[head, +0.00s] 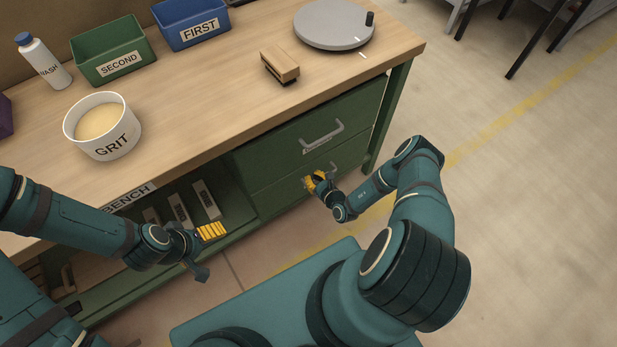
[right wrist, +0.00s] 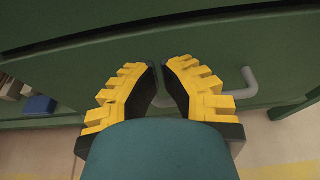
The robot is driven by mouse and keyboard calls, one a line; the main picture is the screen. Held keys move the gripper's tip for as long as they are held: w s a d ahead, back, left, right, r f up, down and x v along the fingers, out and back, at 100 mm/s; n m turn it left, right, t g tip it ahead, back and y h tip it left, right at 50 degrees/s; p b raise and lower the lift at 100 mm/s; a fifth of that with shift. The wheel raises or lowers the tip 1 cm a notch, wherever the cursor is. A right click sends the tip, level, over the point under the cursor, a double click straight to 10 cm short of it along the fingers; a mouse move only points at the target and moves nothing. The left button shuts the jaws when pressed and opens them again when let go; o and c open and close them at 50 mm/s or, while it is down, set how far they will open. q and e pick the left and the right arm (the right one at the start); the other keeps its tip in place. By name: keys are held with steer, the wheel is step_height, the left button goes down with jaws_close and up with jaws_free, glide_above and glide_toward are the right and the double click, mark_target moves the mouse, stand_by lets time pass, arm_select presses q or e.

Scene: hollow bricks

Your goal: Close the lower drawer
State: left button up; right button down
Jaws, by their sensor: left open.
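The lower drawer (head: 285,192) is a green panel below the upper drawer in the green bench. It also fills much of the right wrist view (right wrist: 80,78). I cannot tell if it stands out from the frame. Its grey handle (right wrist: 246,84) shows beside the right-hand finger, which partly hides it. My right gripper (head: 312,182) is at the lower drawer's front. In the right wrist view its yellow-backed fingertips (right wrist: 159,65) nearly meet; contact with the panel is unclear. My left gripper (head: 205,248) is open and empty, in front of the open shelf.
The upper drawer (head: 310,128) has its own grey handle (head: 323,136). On the bench top (head: 200,105) are a GRIT tub (head: 103,140), green and blue bins, a bottle, a wooden brush (head: 280,65) and a grey turntable (head: 333,27).

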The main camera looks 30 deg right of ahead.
steer(key=p+v, duration=0.2)
steer(key=v, duration=0.8)
steer(key=shift+s, duration=0.25)
